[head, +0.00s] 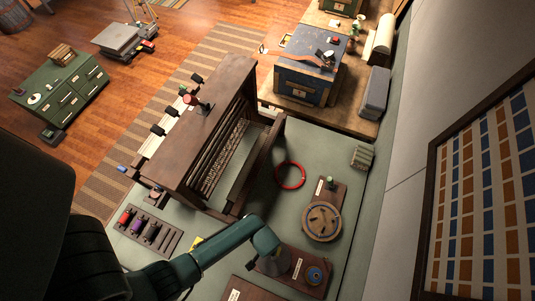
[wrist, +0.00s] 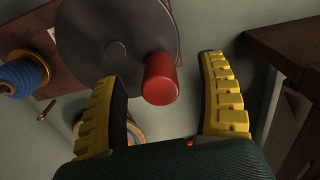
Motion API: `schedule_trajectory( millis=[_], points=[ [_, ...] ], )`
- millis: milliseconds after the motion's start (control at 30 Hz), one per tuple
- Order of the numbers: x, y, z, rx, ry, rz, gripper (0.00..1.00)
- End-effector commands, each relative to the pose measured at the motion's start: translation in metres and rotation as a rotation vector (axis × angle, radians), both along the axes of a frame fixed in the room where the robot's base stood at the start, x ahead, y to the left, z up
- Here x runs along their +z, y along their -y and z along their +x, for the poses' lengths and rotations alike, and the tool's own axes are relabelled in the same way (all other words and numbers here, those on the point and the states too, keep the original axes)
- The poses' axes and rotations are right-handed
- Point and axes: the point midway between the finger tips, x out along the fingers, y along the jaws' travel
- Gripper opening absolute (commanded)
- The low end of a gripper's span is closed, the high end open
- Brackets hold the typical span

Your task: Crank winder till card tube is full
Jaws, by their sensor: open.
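In the wrist view, the winder has a grey disc crank (wrist: 115,42) with a red knob (wrist: 160,80) standing off its face. My gripper (wrist: 160,68) is open, with one yellow-backed finger on each side of the knob and gaps showing on both sides. A spool wound with blue thread (wrist: 19,77) sits left of the disc; I cannot tell whether it is the card tube or how full it is. In the head view, the winder's board (head: 304,285) lies at the bottom centre, with the blue spool (head: 315,275) on its right. My arm partly covers the winder there.
A round wooden device (head: 322,222) and a red ring (head: 290,175) lie behind the winder on the green table. A large dark wooden loom (head: 205,125) stands behind and left. A rack of coloured spools (head: 150,231) lies at left. Bare tabletop shows right of the winder.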

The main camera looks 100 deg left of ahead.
Motion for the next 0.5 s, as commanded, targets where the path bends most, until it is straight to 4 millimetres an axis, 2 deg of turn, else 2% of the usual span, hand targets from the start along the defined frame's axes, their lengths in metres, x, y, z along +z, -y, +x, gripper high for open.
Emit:
schedule_trajectory(
  millis=[500],
  points=[
    [0.047, 0.0, 0.0, 0.0, 0.001, 0.002, 0.74]
  ],
)
